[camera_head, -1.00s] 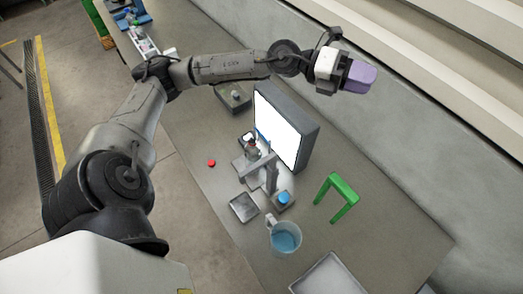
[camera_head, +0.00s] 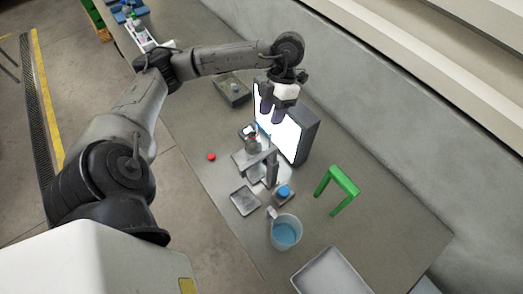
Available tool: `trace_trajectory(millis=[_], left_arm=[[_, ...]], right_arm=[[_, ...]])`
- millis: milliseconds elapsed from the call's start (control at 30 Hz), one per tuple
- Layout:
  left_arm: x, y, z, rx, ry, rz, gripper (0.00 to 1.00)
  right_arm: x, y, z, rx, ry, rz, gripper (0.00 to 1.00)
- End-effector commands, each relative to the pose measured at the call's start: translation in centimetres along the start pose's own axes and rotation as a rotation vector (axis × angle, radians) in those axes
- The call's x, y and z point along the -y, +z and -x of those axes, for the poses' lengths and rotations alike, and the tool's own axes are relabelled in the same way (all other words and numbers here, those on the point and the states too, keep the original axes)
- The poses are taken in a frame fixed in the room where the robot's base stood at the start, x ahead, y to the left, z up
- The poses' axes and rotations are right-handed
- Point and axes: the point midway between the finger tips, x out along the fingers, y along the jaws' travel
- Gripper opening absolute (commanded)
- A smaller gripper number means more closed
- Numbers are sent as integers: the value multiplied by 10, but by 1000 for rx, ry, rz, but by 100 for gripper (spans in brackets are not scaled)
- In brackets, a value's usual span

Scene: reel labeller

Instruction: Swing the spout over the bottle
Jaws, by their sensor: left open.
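My left gripper (camera_head: 272,111) hangs from the arm coming in from the left, fingers pointing down, open and empty. It is in front of the bright white panel (camera_head: 290,140) and above the grey stand. The grey stand (camera_head: 272,170) has an upright post and a flat horizontal arm (camera_head: 252,160) reaching left, which may be the spout. A small bottle-like object with a reddish part (camera_head: 252,141) stands just behind that arm, partly hidden. A small blue-topped item (camera_head: 284,192) sits on a grey base right of the post. Which one is the bottle, I cannot tell.
A clear jug with blue liquid (camera_head: 285,232) stands in front. A shallow grey tray (camera_head: 244,201), red button (camera_head: 211,157), green bracket (camera_head: 341,182) and larger metal tray (camera_head: 328,277) are around it. A dark box (camera_head: 233,93) lies behind.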

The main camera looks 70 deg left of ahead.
Motion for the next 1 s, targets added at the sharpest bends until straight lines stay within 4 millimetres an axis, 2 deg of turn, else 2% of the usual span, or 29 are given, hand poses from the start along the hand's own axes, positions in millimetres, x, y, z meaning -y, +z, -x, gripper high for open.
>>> trace_trajectory(millis=[167, 500, 700, 1000], left_arm=[[0, -1, -18, -4, -2, 13, 42], [1, -1, -80, -4, -4, 10, 42], [2, -1, -110, -2, -5, 9, 42], [1, 0, -134, 0, -4, 9, 42]], right_arm=[[0, -1, 3, 0, 0, 0, 43], [0, -5, 15, 0, -2, -3, 43], [1, -7, 20, 0, -5, -6, 43], [1, -8, 23, 0, -6, -7, 43]])
